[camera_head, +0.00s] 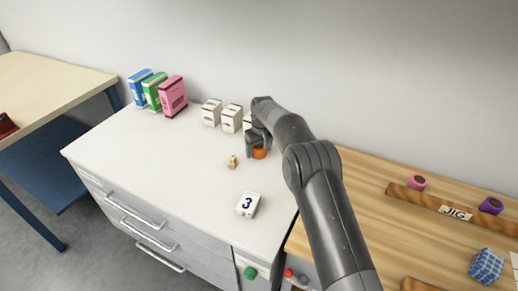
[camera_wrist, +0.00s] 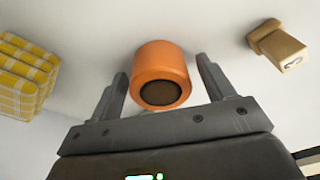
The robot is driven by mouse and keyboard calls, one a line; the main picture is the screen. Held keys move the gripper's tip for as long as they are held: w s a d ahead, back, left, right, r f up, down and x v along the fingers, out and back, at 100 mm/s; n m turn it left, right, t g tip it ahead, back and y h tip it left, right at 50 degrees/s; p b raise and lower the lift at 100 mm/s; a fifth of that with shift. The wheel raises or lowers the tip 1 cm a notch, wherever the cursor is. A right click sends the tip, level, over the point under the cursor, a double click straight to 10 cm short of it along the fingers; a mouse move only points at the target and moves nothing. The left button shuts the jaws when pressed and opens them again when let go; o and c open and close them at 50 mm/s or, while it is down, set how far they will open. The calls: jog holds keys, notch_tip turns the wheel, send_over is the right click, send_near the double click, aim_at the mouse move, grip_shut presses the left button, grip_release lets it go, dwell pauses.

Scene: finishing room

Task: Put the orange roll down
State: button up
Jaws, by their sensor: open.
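The orange roll (camera_head: 259,154) is on the white cabinet top (camera_head: 165,148), low between the fingers of my gripper (camera_head: 257,149). In the wrist view the orange roll (camera_wrist: 160,68) shows its dark round core towards the camera. My gripper (camera_wrist: 163,68) is open, with one finger on each side of the roll. A gap shows at the right finger; whether the left finger touches the roll is hard to tell.
A small tan piece (camera_head: 232,161) and a white block marked 3 (camera_head: 247,204) stand near the roll. White boxes (camera_head: 211,113) and coloured boxes (camera_head: 172,97) line the wall. A yellow checked object (camera_wrist: 24,75) is beside my gripper.

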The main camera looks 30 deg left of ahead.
aim_at(261, 148)
jog(key=shift+r, duration=0.1)
notch_tip(261, 148, up, 12)
jog(key=d, duration=0.1)
jog(key=shift+s, duration=0.4)
jog(key=shift+d, duration=0.1)
